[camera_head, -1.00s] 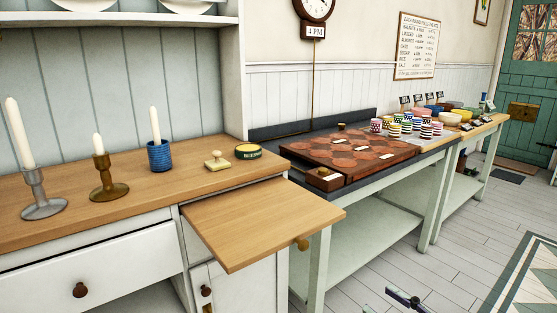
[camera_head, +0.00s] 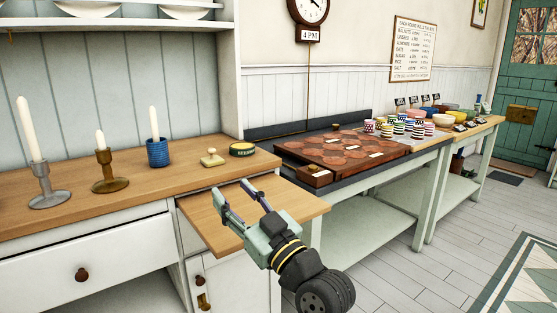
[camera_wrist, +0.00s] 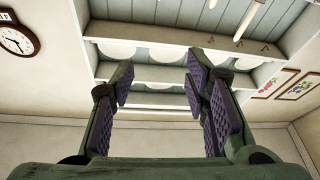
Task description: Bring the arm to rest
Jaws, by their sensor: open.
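My gripper (camera_head: 241,202) is in the head view, in front of and over the pulled-out wooden board (camera_head: 203,222) of the sideboard. Its two fingers are spread apart with nothing between them. In the wrist view my gripper (camera_wrist: 160,88) also shows open and empty, with purple ridged pads, against upper shelves, wall and ceiling. Whether the gripper touches the board cannot be told, though it appears above it.
The sideboard top (camera_head: 140,200) holds a silver candlestick (camera_head: 47,186), a brass candlestick (camera_head: 109,172), a blue candle holder (camera_head: 158,153), a wooden stamp (camera_head: 211,158) and a round tin (camera_head: 242,149).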

